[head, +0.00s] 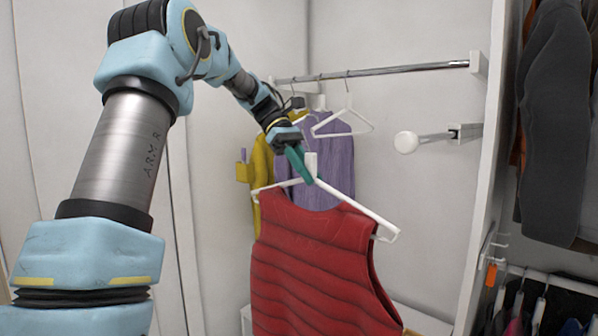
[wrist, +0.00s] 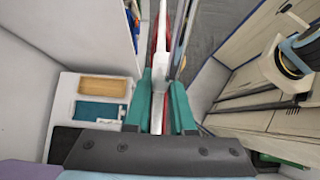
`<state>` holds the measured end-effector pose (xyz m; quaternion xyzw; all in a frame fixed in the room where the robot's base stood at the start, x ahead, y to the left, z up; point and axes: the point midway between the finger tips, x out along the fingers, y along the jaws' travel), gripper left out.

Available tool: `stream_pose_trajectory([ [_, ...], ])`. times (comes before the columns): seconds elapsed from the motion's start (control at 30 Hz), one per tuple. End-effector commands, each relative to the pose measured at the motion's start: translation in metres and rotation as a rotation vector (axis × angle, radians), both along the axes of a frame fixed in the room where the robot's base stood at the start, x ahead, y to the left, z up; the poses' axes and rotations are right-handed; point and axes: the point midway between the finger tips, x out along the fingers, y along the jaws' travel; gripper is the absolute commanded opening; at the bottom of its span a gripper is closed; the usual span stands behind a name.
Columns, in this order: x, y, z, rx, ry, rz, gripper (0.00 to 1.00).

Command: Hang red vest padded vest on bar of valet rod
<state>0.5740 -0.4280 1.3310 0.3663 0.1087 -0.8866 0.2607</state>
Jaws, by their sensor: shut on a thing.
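The red padded vest (head: 310,262) hangs from a white hanger (head: 362,212). My gripper (head: 300,165) has its teal fingers shut on the hanger near its neck, holding vest and hanger in the air. In the wrist view, the white hanger (wrist: 161,70) runs between the teal fingers (wrist: 160,100); a thin strip of red shows beyond. I cannot make out the hook of the held hanger. A short rod with a round white knob (head: 406,142), which looks like the valet rod, sticks out from the right side panel, right of and above the vest. Nothing hangs on it.
A chrome rail (head: 400,69) crosses above, carrying an empty white hanger (head: 344,122), a purple garment (head: 330,160) and a yellow one (head: 262,170) behind the held vest. Dark garments (head: 560,120) hang at the right beyond the panel. The space around the knobbed rod is clear.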

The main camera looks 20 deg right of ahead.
Motion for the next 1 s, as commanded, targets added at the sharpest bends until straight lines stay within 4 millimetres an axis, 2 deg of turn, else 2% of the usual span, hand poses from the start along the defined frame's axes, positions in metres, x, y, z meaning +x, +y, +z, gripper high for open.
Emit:
stream_pose_trajectory([
  [1.0, -0.097, -0.062, 0.001, 0.000, -0.001, -0.001, 0.00],
])
